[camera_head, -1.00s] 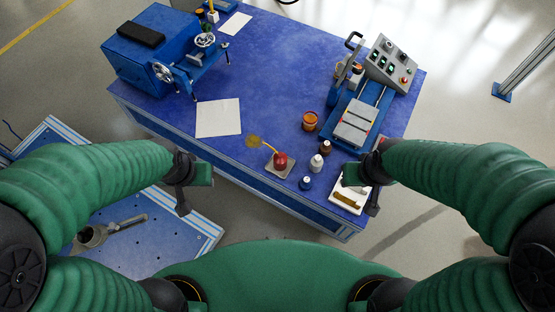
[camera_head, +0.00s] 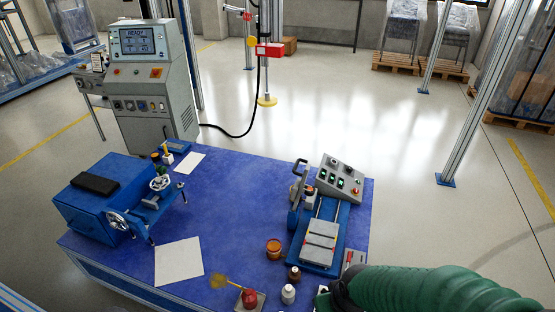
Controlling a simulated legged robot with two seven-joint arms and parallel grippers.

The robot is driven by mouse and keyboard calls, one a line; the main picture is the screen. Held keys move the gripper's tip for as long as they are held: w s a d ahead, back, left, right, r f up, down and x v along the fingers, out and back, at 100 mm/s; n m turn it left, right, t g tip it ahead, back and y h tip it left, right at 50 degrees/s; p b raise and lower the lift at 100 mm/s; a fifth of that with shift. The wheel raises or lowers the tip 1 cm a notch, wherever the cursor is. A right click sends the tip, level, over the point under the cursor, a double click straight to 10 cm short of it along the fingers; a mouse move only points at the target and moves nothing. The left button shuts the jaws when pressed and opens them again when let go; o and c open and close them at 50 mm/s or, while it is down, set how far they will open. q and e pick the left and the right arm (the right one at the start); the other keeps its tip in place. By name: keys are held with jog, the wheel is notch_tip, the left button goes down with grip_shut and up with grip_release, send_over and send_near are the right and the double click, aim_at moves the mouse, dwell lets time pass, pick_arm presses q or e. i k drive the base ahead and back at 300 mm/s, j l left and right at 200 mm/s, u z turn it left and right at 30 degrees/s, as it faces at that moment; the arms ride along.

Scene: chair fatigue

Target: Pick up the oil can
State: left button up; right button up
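The oil can (camera_head: 249,297) is a small red can with a thin brass-coloured spout pointing left. It stands on a small grey tray (camera_head: 262,296) near the front edge of the blue table, at the bottom of the view. My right arm enters from the lower right, its dark wrist right of the can and apart from it. The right gripper's fingers are below the picture. My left gripper is out of view.
A white bottle (camera_head: 288,294), a dark brown bottle (camera_head: 294,273) and an amber jar (camera_head: 274,249) stand close right of the can. A blue bench machine (camera_head: 318,245) is behind them. A paper sheet (camera_head: 179,262) lies left; the blue tabletop (camera_head: 235,215) is clear mid-table.

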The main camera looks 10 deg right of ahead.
aim_at(249, 297)
jog(key=k+l, duration=0.1)
jog(key=l, duration=0.3)
jog(key=k+l, duration=0.15)
jog(key=l, duration=0.3)
jog(key=k+l, duration=0.1)
jog(key=l, duration=0.3)
jog(key=k+l, duration=0.1)
jog(key=l, duration=0.35)
